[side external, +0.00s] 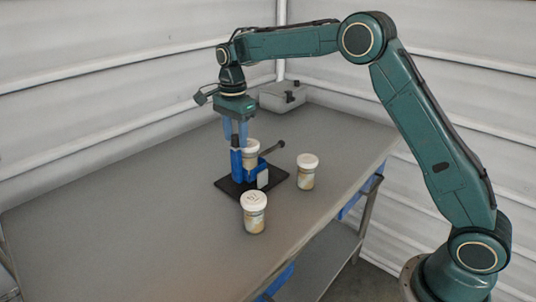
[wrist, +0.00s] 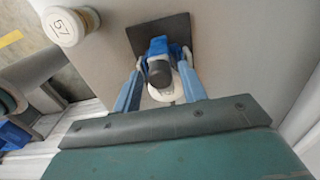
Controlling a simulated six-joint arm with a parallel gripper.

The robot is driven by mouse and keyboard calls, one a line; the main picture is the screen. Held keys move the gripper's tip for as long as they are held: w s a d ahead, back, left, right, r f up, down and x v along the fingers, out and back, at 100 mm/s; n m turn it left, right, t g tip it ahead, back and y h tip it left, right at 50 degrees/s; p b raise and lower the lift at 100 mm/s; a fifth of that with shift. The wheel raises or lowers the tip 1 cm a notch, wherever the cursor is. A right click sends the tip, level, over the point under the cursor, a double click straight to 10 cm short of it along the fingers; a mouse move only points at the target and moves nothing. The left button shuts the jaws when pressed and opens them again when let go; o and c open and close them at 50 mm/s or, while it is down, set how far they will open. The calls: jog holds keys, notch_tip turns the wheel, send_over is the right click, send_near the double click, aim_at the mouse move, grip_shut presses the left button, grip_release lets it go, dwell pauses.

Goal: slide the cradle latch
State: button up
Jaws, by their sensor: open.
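The blue cradle (side external: 250,175) stands on a black base plate (side external: 278,177) on the table. A jar with a white lid (side external: 251,146) sits in it. A dark lever with a knob (side external: 272,148) sticks out to the right in the side view. The cradle (wrist: 158,46) is partly hidden behind the cap.
One white-lidded jar (side external: 254,213) stands in front of the cradle and another (side external: 307,172) to its right. A lid marked 57 (wrist: 62,27) shows at the wrist view's upper left. A grey case (side external: 283,97) sits at the back. The table's left side is clear.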

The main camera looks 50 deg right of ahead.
jog(key=shift+c, duration=0.4)
jog(key=c, duration=0.6)
jog(key=shift+a, duration=1.6)
jog(key=o, duration=0.7)
